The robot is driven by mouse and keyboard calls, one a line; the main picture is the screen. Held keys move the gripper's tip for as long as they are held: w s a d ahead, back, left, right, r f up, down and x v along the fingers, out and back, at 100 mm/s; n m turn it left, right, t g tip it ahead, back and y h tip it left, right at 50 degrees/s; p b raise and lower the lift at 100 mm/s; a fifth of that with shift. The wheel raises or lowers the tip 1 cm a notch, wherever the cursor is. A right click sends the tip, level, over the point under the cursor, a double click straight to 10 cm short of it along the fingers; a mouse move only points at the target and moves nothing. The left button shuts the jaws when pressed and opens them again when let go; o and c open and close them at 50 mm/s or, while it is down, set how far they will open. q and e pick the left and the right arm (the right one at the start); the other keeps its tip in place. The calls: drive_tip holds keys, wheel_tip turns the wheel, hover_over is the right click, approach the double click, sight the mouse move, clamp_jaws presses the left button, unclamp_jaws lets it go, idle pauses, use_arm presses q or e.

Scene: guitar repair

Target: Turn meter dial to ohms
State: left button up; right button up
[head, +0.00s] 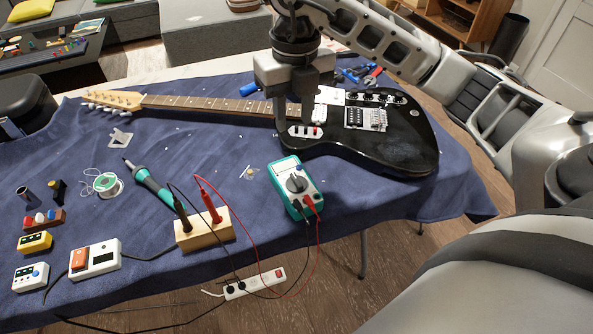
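The teal and white multimeter (285,171) lies near the front edge of the blue cloth. Its dark round dial (297,184) sits mid-face; the dial setting is too small to read. A red and a black lead plug into its lower end. My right gripper (294,122) points down over the guitar body, beyond the meter and apart from it. Its two fingers are spread with a gap and nothing visible between them. My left gripper is out of view.
A black electric guitar (400,150) lies behind the meter. A wooden block (205,236) holds the red and black probes, left of the meter. A soldering iron (150,183), solder spool (107,185) and soldering station (95,260) are further left. Loose leads hang over the front edge.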

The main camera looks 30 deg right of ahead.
sight(297, 179)
drive_tip(key=f, duration=1.5)
drive_tip(key=shift+d+f, duration=0.25)
drive_tip(key=shift+f, duration=0.15)
clamp_jaws()
